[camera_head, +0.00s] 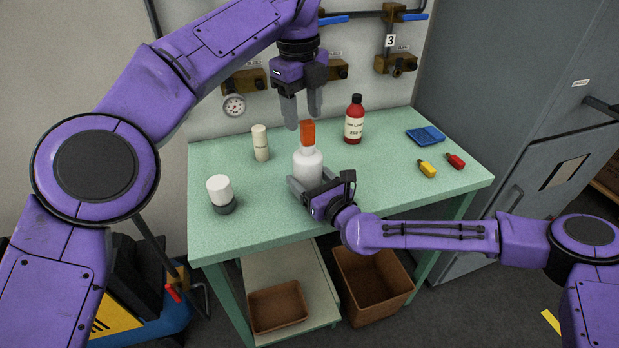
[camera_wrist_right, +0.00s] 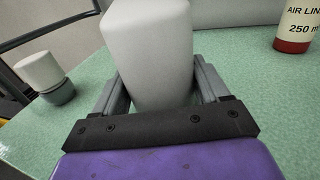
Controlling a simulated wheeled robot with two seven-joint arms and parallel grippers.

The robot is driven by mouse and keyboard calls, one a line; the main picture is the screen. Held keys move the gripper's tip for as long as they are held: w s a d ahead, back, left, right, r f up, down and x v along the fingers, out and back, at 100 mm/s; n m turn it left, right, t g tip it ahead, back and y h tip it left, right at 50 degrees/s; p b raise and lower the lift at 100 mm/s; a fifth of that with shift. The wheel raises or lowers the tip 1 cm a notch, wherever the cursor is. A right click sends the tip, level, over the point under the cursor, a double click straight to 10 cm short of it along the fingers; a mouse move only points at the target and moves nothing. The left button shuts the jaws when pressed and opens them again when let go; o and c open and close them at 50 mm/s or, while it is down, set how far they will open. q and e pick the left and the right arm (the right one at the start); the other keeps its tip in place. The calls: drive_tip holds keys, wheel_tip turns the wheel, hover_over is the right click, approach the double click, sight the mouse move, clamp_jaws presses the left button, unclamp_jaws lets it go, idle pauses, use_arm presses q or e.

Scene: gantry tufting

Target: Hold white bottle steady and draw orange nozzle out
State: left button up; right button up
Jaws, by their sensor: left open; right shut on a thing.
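The white bottle (camera_head: 307,168) stands upright on the green table, and the orange nozzle (camera_head: 307,133) sits in its top. My right gripper (camera_head: 308,190) is shut on the white bottle from the front, low on its body. In the right wrist view the bottle (camera_wrist_right: 150,55) fills the space between the fingers of my right gripper (camera_wrist_right: 160,95); its top and the nozzle are out of that picture. My left gripper (camera_head: 303,108) points down above the nozzle, its fingers apart and empty. The fingertips are close to the nozzle's top, with no clear contact.
On the green table (camera_head: 250,225) stand a red bottle (camera_head: 354,120), a cream cylinder (camera_head: 260,143) and a white-and-grey jar (camera_head: 220,194). A blue tray (camera_head: 425,136), a yellow item (camera_head: 427,169) and a red item (camera_head: 454,161) lie right. Pipes and valves line the back wall.

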sight(307, 136)
use_arm(q)
drive_tip(key=f+m, duration=0.1)
drive_tip(key=f, duration=0.1)
drive_tip(key=w+f+m, duration=0.1)
drive_tip(key=m, duration=0.1)
drive_tip(key=f+m, duration=0.2)
drive_tip(key=shift+w+d+f+g, duration=0.3)
drive_tip(key=shift+w+d, duration=0.05)
drive_tip(key=shift+d, duration=0.05)
use_arm(e)
drive_tip(key=shift+a, duration=0.1)
use_arm(q)
drive_tip(key=shift+s, duration=0.1)
drive_tip(key=shift+f, duration=0.7)
